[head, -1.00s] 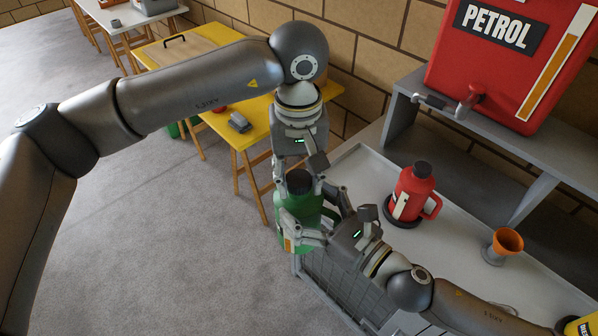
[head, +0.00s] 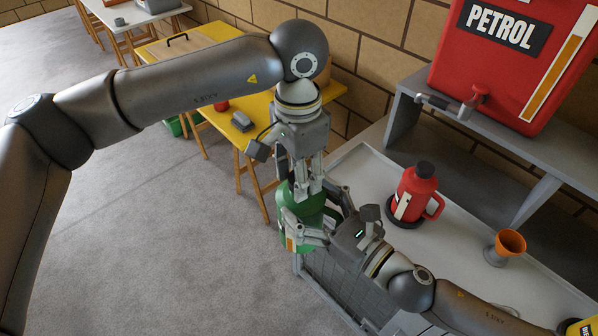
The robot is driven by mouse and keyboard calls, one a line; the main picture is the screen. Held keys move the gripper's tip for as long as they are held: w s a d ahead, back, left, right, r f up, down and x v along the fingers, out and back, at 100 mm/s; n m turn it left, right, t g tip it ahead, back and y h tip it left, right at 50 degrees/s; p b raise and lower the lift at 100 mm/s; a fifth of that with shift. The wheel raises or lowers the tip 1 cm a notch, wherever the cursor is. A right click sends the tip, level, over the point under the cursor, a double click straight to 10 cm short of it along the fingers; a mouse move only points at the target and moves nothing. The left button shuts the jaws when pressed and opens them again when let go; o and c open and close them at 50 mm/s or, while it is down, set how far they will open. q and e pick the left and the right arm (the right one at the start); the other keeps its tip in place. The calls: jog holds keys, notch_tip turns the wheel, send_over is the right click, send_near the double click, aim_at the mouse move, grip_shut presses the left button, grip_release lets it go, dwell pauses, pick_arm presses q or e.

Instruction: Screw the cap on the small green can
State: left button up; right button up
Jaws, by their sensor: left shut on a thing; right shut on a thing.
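The small green can (head: 288,238) is held upright in the air in front of the grey bench's near left corner. My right gripper (head: 318,220) is shut around its body from the right. My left gripper (head: 307,189) points straight down over the can's top, with its fingers shut on the black cap at the neck. The fingers hide most of the cap, so I cannot tell how tightly it sits on the neck.
A red flask (head: 413,196) with a black top and an orange funnel (head: 510,243) stand on the grey bench (head: 376,168). A red petrol tank (head: 490,70) with a tap sits on the shelf behind. A yellow table (head: 228,117) stands at the back left.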

pick_arm(q)
jog(key=shift+a, duration=0.1)
jog(key=o, duration=0.7)
jog(key=shift+r, duration=0.1)
jog(key=shift+r, duration=2.2)
jog(key=shift+c, duration=0.5)
